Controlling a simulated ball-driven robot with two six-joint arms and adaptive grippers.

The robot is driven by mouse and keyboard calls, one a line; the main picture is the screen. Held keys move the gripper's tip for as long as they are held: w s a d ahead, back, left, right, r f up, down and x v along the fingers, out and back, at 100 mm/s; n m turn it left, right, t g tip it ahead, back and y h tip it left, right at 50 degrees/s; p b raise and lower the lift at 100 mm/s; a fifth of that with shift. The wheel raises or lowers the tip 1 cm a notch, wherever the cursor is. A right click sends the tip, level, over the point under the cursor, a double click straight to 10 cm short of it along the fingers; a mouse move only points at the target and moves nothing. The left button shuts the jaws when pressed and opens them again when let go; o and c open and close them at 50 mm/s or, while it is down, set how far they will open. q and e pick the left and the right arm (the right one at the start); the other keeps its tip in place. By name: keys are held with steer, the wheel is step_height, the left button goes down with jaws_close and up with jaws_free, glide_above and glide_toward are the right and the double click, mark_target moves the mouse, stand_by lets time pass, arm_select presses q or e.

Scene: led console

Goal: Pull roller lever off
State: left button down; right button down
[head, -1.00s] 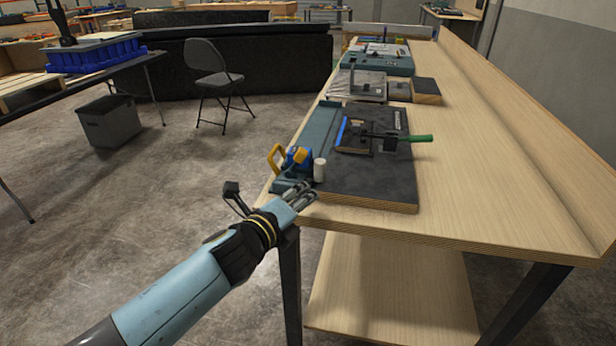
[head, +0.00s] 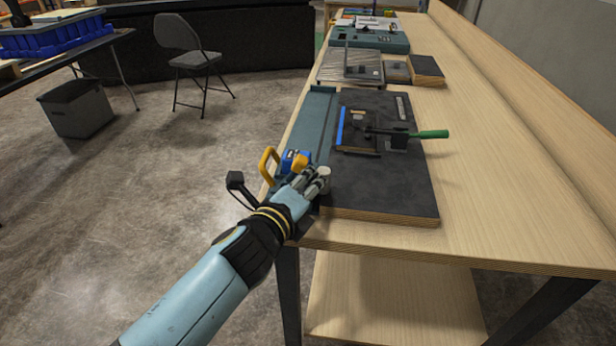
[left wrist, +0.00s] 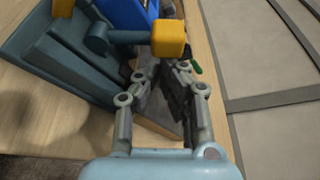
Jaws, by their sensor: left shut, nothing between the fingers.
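A blue device (head: 290,156) with a yellow loop handle (head: 266,164) and a yellow block (head: 301,163) stands at the left front of the bench console. In the left wrist view the yellow block (left wrist: 168,38) sits on the end of a teal arm (left wrist: 125,37), which looks like the roller lever. My right gripper is out of view.
A dark panel (head: 385,190) carries a fixture with a green-handled lever (head: 430,134). A teal strip (head: 313,125) runs along its left side. Metal and teal boxes (head: 365,38) stand farther back. The bench's right side (head: 500,190) is clear.

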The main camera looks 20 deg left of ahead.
mark_target(299, 164)
arm_select(q)
steer(key=shift+w, duration=0.15)
steer(key=shift+a+r+n+b, duration=0.15)
steer(key=shift+r+n+b, duration=0.15)
steer(key=shift+n+b, duration=0.25)
steer(key=shift+s+a+r+n+t+b, duration=0.2)
steer(key=shift+a+r+n+t+b, duration=0.1)
steer(key=shift+n+t+b, duration=0.25)
steer(key=shift+s+a+r+n+t+h+b, duration=0.1)
steer(key=shift+a+n+t+h+b, duration=0.15)
steer(key=shift+n, duration=0.2)
steer(key=shift+a+r+n+h+b, duration=0.15)
steer(key=shift+n+b, duration=0.15)
steer(key=shift+n, duration=0.15)
steer(key=n+b, duration=0.1)
steer(key=a+n+b, duration=0.1)
steer(key=shift+s+r+t+b, duration=0.15)
steer(key=shift+r+t+b, duration=0.15)
steer(key=shift+t, duration=0.1)
steer(key=shift+a+r+n, duration=0.1)
steer(key=shift+r+n, duration=0.15)
steer(key=shift+n, duration=0.05)
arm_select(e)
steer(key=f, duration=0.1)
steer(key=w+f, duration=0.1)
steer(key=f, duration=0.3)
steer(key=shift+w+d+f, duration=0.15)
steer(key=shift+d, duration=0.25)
arm_select(q)
steer(key=shift+p, duration=0.35)
